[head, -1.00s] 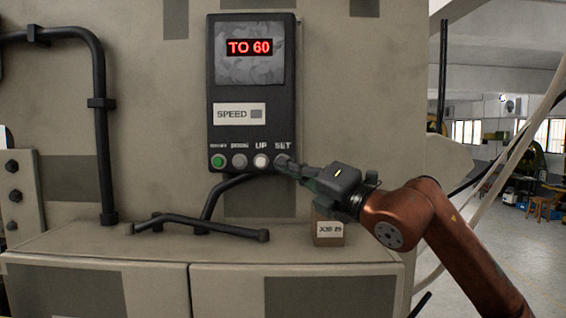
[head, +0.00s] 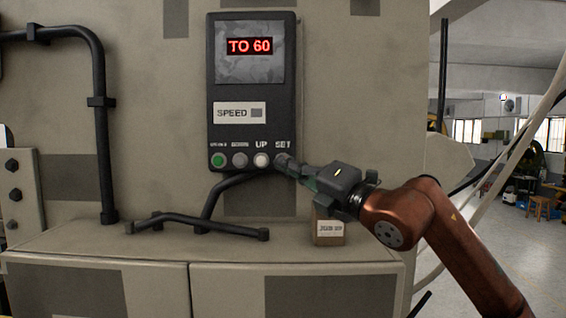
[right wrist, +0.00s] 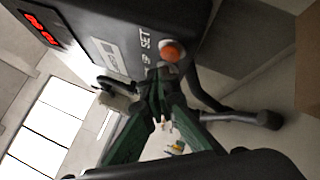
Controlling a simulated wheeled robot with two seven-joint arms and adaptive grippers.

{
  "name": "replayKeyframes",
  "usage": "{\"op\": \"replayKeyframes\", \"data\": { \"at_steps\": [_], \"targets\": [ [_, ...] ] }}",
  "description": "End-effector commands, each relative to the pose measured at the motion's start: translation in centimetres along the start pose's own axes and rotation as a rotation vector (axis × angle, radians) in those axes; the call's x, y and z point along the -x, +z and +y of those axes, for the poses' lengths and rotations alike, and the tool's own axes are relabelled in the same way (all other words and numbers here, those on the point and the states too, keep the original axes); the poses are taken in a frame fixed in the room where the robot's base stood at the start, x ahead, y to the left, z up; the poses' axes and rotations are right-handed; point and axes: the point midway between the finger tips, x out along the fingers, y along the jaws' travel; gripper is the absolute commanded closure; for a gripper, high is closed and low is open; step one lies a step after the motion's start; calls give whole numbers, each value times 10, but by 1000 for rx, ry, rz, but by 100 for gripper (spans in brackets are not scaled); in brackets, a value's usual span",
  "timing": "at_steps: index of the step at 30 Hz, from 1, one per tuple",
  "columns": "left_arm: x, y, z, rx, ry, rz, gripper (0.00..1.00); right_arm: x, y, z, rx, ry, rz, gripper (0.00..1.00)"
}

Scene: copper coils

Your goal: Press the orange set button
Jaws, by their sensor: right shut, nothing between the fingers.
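The orange set button (right wrist: 172,51) shows in the right wrist view as a round cap on the dark control panel, beside the SET lettering. In the head view its place under the SET label is covered by my right gripper's tips. My right gripper (head: 282,161) is shut and empty, reaching in from the right to the panel (head: 233,136). In the right wrist view its green fingers (right wrist: 159,72) meet right beside the button's lower edge; I cannot tell whether they touch it. The panel's display (head: 249,46) reads TO 60 in red. My left gripper is not in view.
Green (head: 218,160), grey (head: 240,160) and white (head: 261,160) buttons sit in a row left of the gripper tips. A small labelled box (head: 329,231) stands on the ledge below my right gripper. Black pipes (head: 205,227) lie on and rise from the ledge.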

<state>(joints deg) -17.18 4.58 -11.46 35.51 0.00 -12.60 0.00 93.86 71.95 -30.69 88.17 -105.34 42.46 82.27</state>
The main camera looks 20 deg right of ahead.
Motion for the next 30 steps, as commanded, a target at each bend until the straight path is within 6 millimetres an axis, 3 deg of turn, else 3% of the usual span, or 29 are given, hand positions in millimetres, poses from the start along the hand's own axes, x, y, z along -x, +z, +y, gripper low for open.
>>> {"op": "replayKeyframes", "data": {
  "at_steps": [30],
  "targets": [
    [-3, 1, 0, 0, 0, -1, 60, -7, 5, -5, -1, 0, 0, 100]
  ]
}}
